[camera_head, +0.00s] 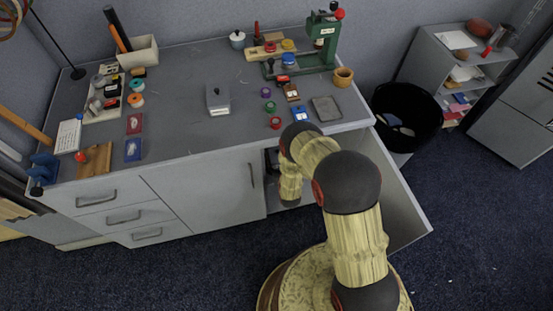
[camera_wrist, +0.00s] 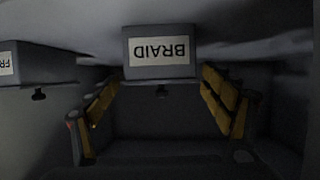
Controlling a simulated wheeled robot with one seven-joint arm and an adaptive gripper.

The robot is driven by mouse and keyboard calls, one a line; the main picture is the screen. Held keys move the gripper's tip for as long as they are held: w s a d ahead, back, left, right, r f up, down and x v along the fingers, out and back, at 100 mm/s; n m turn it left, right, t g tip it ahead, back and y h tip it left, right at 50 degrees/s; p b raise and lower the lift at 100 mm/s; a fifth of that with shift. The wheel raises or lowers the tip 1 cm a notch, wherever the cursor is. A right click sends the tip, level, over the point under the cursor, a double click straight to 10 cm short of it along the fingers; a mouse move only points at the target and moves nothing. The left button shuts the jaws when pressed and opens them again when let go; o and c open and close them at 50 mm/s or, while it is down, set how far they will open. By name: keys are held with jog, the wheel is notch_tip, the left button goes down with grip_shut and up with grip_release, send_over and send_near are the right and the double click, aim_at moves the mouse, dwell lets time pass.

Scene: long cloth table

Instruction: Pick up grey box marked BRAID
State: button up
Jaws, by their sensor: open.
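In the wrist view a grey box marked BRAID (camera_wrist: 160,68) is at the top centre, with its label upside down in the picture and a small dark knob below the label. My gripper (camera_wrist: 160,92) is open, with one yellow-padded finger on each side of the picture. The box front shows ahead between the fingertips, and nothing is held. I cannot tell whether the fingers overlap the box's sides. In the head view my arm reaches down to the open cabinet (camera_head: 401,196) under the table's right end. The gripper and the BRAID box are hidden there.
A second grey box (camera_wrist: 28,77) with a partly cut-off label stands left of the BRAID box. The cabinet inside is dark and tight. Its open door stands at the right. The grey table (camera_head: 190,150) above carries many small items. A black bin (camera_head: 408,112) stands at right.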

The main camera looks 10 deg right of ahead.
aim_at(276, 153)
jog(key=b+x, duration=0.1)
jog(key=x, duration=0.1)
jog(key=f+b+x, duration=0.1)
jog(key=x, duration=0.2)
jog(key=shift+s+b, duration=0.25)
jog(key=shift+b, duration=0.15)
jog(key=shift+w, duration=0.2)
jog(key=shift+r, duration=0.15)
jog(key=c, duration=0.4)
jog(key=c, duration=1.1)
